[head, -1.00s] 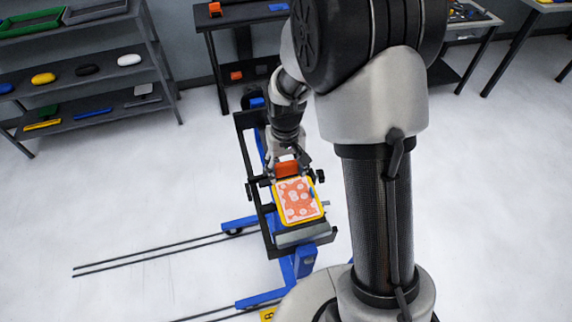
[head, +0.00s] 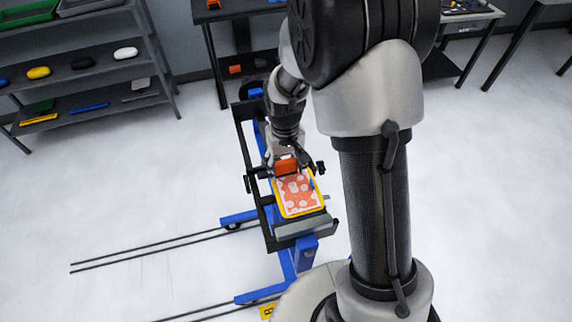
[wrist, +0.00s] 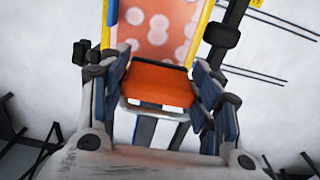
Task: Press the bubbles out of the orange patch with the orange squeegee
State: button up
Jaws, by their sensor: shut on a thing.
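The orange patch (head: 299,193) with several pale round bubbles lies on a yellow-edged panel (head: 302,214) held on a stand. In the wrist view the patch (wrist: 166,47) shows beyond the gripper with pale bubbles across it. My gripper (wrist: 163,97) is shut on the orange squeegee (wrist: 158,83), with a finger at each side of it. In the head view the squeegee (head: 286,165) is at the far end of the patch. I cannot tell whether its edge touches the patch.
The stand has a dark frame and blue base legs (head: 279,255) on the pale floor. A dark shelf (head: 85,66) with trays and several coloured items stands at the back left. Dark tables stand along the back wall.

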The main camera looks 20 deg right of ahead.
jog(key=shift+f+b, duration=0.55)
jog(key=shift+f, duration=0.25)
jog(key=shift+s, duration=1.15)
jog(key=shift+s, duration=0.1)
jog(key=shift+s, duration=1)
jog(key=shift+s, duration=0.15)
jog(key=shift+s, duration=0.95)
jog(key=shift+s, duration=0.1)
jog(key=shift+s, duration=1)
